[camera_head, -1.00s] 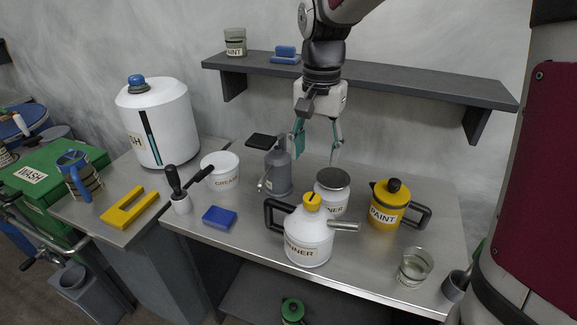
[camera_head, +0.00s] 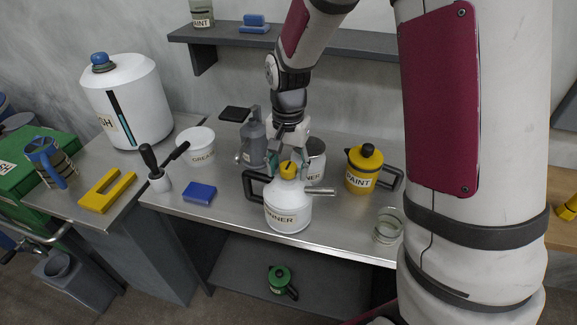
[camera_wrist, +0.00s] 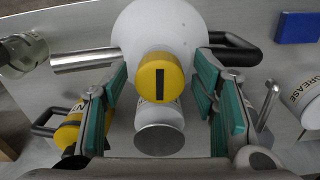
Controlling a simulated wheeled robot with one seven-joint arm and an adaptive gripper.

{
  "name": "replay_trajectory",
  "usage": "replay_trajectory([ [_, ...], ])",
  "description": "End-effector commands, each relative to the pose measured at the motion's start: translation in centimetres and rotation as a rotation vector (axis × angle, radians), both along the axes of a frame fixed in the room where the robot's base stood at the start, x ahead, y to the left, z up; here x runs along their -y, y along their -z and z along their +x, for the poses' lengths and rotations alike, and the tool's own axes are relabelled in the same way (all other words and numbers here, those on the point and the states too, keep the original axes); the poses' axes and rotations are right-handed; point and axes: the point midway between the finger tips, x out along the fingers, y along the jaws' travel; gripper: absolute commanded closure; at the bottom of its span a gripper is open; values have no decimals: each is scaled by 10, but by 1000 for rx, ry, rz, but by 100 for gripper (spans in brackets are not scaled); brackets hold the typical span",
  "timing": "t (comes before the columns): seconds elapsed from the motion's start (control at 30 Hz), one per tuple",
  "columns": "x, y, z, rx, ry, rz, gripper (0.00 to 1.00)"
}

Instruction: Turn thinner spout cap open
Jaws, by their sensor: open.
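The thinner can (camera_head: 288,207) is a white round can with a black handle on its left and a metal spout on its right, standing on the metal bench. Its yellow cap (camera_head: 289,170) with a black slot sits on top; it also shows in the wrist view (camera_wrist: 160,77). My gripper (camera_head: 285,160) is above and behind the can, close to the cap. In the wrist view its teal-padded fingers (camera_wrist: 165,105) are spread apart, with the cap between and slightly beyond them, and nothing is gripped. I cannot tell whether the fingers touch the can.
A white jar with a grey lid (camera_head: 314,160) stands right behind the can. A grey oil can (camera_head: 253,137) is behind left, a yellow paint can (camera_head: 362,170) to the right, a glass (camera_head: 389,226) front right. A blue block (camera_head: 200,193) lies left. A shelf (camera_head: 350,66) runs along the wall.

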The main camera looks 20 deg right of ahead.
Motion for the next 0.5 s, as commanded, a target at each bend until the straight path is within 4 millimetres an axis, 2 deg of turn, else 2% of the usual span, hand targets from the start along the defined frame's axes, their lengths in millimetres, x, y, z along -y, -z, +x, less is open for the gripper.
replay_trajectory([
  [0.27, 0, 2, 0, 0, 0, 0, 47],
  [0.37, 0, 2, 0, 0, 0, 0, 65],
  [0.5, 0, 2, 0, 0, 1, 0, 95],
])
